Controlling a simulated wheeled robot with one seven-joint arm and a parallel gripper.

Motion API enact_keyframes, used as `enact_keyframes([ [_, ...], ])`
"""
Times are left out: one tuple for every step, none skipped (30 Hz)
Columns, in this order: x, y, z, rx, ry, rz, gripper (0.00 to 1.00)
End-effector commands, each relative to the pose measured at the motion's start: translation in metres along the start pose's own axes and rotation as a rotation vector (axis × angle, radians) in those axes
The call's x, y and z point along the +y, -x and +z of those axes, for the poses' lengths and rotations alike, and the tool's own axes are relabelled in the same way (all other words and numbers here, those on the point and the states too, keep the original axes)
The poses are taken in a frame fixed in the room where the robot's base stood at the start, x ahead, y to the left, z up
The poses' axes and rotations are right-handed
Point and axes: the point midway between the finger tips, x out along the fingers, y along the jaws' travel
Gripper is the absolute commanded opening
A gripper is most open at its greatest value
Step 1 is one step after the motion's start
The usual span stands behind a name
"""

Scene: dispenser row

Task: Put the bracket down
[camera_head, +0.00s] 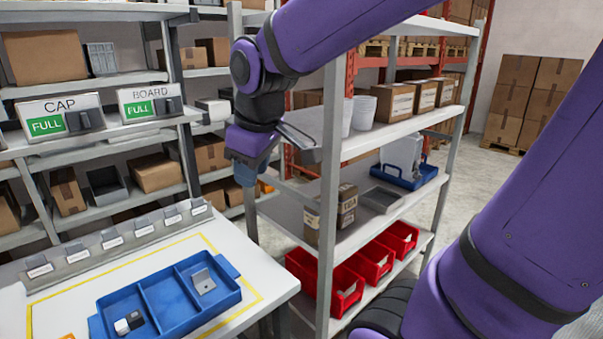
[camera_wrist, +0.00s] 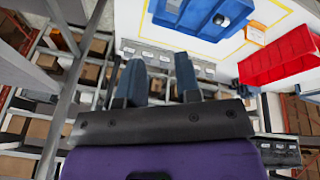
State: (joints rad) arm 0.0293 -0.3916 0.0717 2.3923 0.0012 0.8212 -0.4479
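A grey bracket (camera_head: 203,281), a bent plate with a small hole, lies in the right compartment of the blue tray (camera_head: 237,268) on the white table. The tray's left compartment holds a small dark and white part (camera_head: 128,322); its middle compartment looks empty. My gripper (camera_head: 245,174) is up beyond the table's right side, beside the shelf rack and apart from the tray. In the wrist view, its two blue-grey fingers (camera_wrist: 160,78) stand apart with no part held between them. The tray also shows at the top of the wrist view (camera_wrist: 240,8).
A row of labelled holders (camera_head: 115,240) lines the table's back edge. CAP (camera_head: 60,105) and BOARD (camera_head: 150,95) dispensers stand behind. The grey rack (camera_head: 332,180) with red bins (camera_head: 372,262) stands close right of my gripper. A red bin (camera_wrist: 280,58) shows in the wrist view.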

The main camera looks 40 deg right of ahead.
Motion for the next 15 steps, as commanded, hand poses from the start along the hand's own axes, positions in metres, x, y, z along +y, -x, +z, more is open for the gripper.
enact_keyframes([
  [-0.004,0.011,0.012,0.021,-0.054,0.01,0.31],
  [-0.006,0.016,0.018,0.03,-0.089,0.014,0.31],
  [-0.009,0.023,0.027,0.044,-0.137,0.019,0.31],
  [-0.011,0.027,0.034,0.053,-0.173,0.021,0.31],
  [-0.014,0.032,0.04,0.063,-0.208,0.023,0.31],
  [-0.016,0.037,0.049,0.076,-0.252,0.025,0.31],
  [-0.019,0.04,0.055,0.085,-0.284,0.026,0.31],
  [-0.021,0.043,0.06,0.095,-0.314,0.027,0.31],
  [-0.023,0.046,0.067,0.105,-0.351,0.026,0.31],
  [-0.025,0.048,0.072,0.111,-0.377,0.026,0.31],
  [-0.026,0.05,0.076,0.118,-0.4,0.025,0.31],
  [-0.028,0.052,0.081,0.126,-0.426,0.024,0.31],
  [-0.029,0.053,0.084,0.131,-0.443,0.023,0.31],
  [-0.03,0.054,0.086,0.135,-0.456,0.022,0.31],
  [-0.031,0.054,0.089,0.139,-0.472,0.021,0.31],
])
